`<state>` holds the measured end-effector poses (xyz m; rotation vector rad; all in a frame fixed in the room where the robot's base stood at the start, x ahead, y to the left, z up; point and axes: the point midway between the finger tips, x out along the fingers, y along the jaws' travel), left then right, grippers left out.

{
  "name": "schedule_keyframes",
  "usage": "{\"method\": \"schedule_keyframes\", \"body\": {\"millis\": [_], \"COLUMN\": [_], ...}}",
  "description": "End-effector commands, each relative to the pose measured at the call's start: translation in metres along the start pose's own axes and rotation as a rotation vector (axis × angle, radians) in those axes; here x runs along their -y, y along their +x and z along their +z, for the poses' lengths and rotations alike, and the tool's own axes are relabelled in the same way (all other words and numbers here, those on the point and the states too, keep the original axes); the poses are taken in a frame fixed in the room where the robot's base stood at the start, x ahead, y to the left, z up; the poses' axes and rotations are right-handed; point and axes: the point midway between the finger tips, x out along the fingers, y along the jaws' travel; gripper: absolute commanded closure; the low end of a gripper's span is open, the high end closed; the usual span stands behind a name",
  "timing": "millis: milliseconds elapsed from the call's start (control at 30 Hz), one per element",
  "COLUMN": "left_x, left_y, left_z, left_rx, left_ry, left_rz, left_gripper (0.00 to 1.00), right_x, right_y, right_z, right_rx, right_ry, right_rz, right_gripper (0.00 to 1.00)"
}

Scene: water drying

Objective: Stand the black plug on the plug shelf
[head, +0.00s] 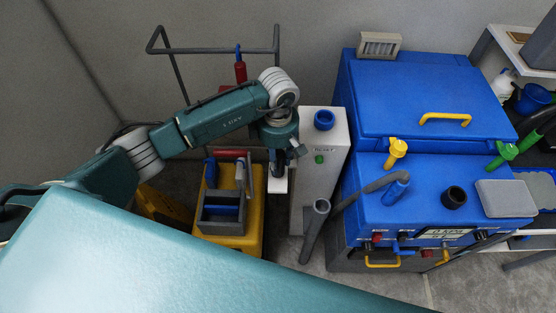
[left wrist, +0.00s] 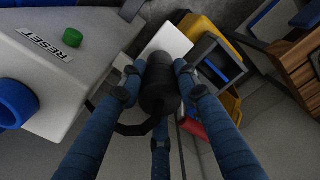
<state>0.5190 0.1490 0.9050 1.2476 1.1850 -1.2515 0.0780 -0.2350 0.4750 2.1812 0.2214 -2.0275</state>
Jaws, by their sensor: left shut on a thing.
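The black plug (left wrist: 160,88) is a dark cylinder between the blue fingers of my left gripper (left wrist: 158,75) in the left wrist view. The fingers are shut on it, and a dark strap or cord curves beside its near end. The plug shelf, a small white ledge (head: 277,186), is beside the white RESET cabinet in the head view. My left gripper (head: 278,165) is directly over this ledge there. The ledge also shows behind the plug in the left wrist view (left wrist: 170,42). I cannot tell whether the plug touches it. My right gripper is not in view.
The white RESET cabinet (head: 322,150) has a green button and a blue ring on top. A yellow cart with a grey tray (head: 222,224) stands left of the ledge. A grey pipe (head: 314,230) leans in front. The blue machine (head: 430,110) fills the right.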

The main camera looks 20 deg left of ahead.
Motion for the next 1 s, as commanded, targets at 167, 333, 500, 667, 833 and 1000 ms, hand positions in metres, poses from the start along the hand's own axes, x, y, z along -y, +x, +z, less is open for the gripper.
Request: {"method": "schedule_keyframes", "body": {"millis": [167, 333, 500, 667, 833, 1000], "left_x": [0.0, -0.001, -0.001, 0.0, 0.0, 0.0], "left_y": [0.018, 0.019, 0.022, 0.022, 0.021, 0.018], "left_z": [0.0, 0.0, 0.0, 0.0, 0.0, 0.0], "left_rx": [0.001, 0.0, 0.0, 0.001, 0.0, 0.001], "left_ry": [0.0, 0.001, 0.001, 0.001, 0.001, 0.001], "left_rz": [0.0, 0.002, 0.002, 0.001, 0.001, 0.001], "left_gripper": [0.96, 0.96, 0.96, 0.5, 0.5, 0.5], "right_x": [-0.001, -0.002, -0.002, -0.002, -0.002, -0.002], "right_y": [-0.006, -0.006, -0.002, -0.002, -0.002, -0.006], "right_z": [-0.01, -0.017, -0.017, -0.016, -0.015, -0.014], "right_rx": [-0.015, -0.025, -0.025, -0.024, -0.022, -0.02], "right_ry": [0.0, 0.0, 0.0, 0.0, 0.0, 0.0], "right_rz": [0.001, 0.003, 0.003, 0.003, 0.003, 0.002], "right_gripper": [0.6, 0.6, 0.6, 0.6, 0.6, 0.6]}}
